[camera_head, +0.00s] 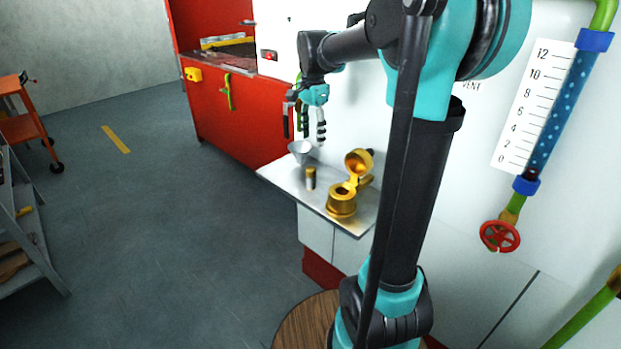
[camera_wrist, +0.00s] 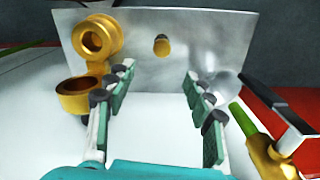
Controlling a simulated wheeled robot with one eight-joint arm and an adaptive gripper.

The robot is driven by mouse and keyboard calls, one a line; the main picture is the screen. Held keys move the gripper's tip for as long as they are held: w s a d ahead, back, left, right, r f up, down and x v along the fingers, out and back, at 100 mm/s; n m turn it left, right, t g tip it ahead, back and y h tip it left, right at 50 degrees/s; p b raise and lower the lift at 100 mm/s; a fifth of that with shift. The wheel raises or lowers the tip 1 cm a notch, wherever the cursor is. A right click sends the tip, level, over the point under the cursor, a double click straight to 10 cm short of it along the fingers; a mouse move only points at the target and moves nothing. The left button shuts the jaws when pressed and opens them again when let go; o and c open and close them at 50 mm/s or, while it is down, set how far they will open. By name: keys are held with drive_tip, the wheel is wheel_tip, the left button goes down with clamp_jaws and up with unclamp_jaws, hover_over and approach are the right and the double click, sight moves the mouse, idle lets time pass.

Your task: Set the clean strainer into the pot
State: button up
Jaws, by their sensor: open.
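A silver funnel-shaped cup (camera_head: 300,148), which looks like the strainer, stands at the far end of a metal shelf. I cannot tell whether it is clean. In the wrist view it shows pale grey (camera_wrist: 224,86), just right of my right finger and partly hidden by it. A gold pot (camera_head: 341,205) stands at the near end of the shelf with its hinged lid (camera_head: 358,163) raised. The pot also shows at the left in the wrist view (camera_wrist: 78,98). My gripper (camera_head: 305,137) is open and empty, fingers pointing down, just above the silver cup. Its fingers (camera_wrist: 158,82) are wide apart.
A small gold-topped cylinder (camera_head: 310,178) stands between the cup and the pot. The shelf (camera_head: 280,172) juts from a white wall. A green pipe (camera_wrist: 243,119) is close right of my gripper.

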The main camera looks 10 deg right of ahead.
hover_over(311, 169)
drive_tip(key=f, duration=0.6)
drive_tip(key=shift+d+f, duration=0.2)
drive_tip(key=shift+d, duration=0.05)
drive_tip(key=shift+w+a+f, duration=0.1)
drive_tip(key=shift+a+f, duration=0.05)
drive_tip(key=shift+f, duration=1.2)
drive_tip(key=shift+a+f, duration=0.1)
drive_tip(key=shift+f, duration=1.25)
clamp_jaws()
